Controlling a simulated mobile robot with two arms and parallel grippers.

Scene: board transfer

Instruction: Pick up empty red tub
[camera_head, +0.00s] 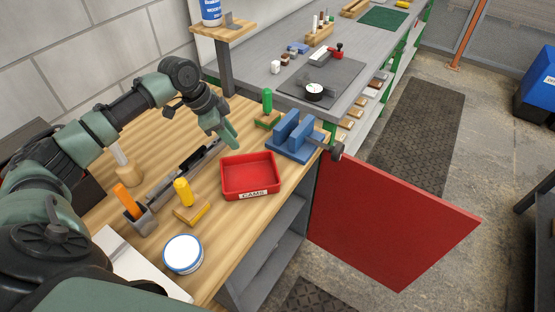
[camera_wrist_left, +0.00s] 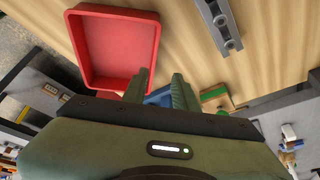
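The red tub (camera_head: 251,190), with a white label reading "CAMS" on its front, sits upright on the wooden workbench (camera_head: 232,238). Its inside looks empty. In the left wrist view the tub (camera_wrist_left: 115,48) is at the upper left, open side facing the camera. My left gripper (camera_head: 231,138) is above the bench, just behind the tub in the head view. Its two fingers (camera_wrist_left: 160,82) are apart with nothing between them. One finger appears close to the tub's rim; I cannot tell whether they touch. My right gripper is not in view.
A blue vise (camera_head: 292,138) stands right of the tub, with a green-handled tool (camera_head: 267,102) behind it. A yellow-handled tool (camera_head: 183,192), a round white tin (camera_head: 183,254) and a grey rail (camera_head: 185,172) lie to the left. A red panel (camera_head: 390,220) stands beyond the bench edge.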

